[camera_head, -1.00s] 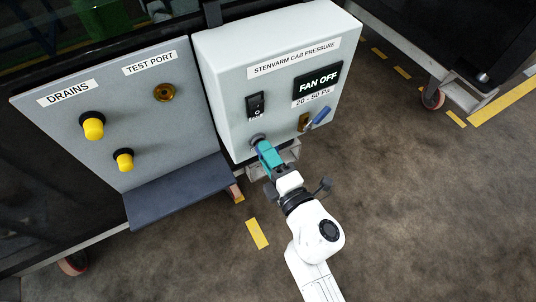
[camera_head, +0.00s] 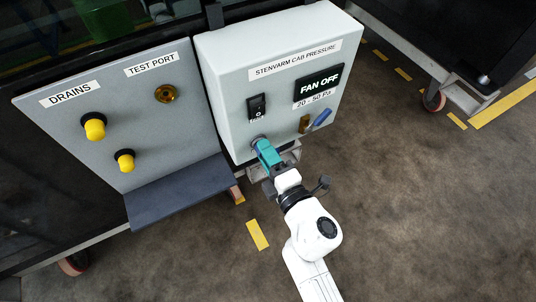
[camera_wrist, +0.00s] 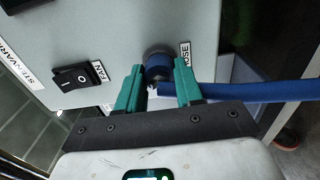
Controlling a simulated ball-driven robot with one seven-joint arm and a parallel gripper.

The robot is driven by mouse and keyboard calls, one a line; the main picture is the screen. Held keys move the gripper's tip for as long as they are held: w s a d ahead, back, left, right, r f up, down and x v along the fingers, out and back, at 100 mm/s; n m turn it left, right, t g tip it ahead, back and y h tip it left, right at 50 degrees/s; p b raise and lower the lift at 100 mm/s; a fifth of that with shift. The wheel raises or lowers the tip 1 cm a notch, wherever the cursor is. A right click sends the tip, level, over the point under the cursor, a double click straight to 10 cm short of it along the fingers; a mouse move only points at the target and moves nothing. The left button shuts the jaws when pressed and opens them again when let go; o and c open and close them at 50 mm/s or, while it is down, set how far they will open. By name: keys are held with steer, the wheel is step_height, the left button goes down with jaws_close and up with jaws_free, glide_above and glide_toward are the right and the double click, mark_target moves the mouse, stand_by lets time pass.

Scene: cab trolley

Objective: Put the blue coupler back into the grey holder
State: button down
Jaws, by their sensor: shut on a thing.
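My gripper (camera_head: 268,154) with teal fingers is at the lower front of the pale control box. In the wrist view my gripper (camera_wrist: 160,85) is shut on the blue coupler (camera_wrist: 158,62), which sits between the two fingers. The round dark-grey holder (camera_wrist: 157,50) is on the box face just beyond the coupler, next to a HOSE label. The holder also shows in the head view (camera_head: 257,140). The coupler's front end is at the holder's opening; how deep it sits is not clear. A blue hose (camera_wrist: 245,94) runs right from the coupler.
The control box (camera_head: 222,82) carries a fan switch (camera_head: 257,106), a FAN OFF display (camera_head: 319,86) and a brass fitting with a blue handle (camera_head: 322,117). A grey panel (camera_head: 60,130) with yellow knobs and a dark shelf (camera_head: 180,188) stand left. Open floor lies right.

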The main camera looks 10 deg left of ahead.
steer(key=c, duration=0.6)
jaws_free()
steer(key=shift+c, duration=0.2)
steer(key=v, duration=1)
steer(key=shift+s+d+b, duration=0.25)
steer(key=shift+s+b, duration=0.05)
steer(key=shift+b, duration=0.1)
steer(key=shift+o, duration=0.3)
steer(key=o, duration=0.6)
steer(key=shift+b+v, duration=1)
steer(key=shift+v, duration=3.5)
steer(key=shift+d, duration=0.1)
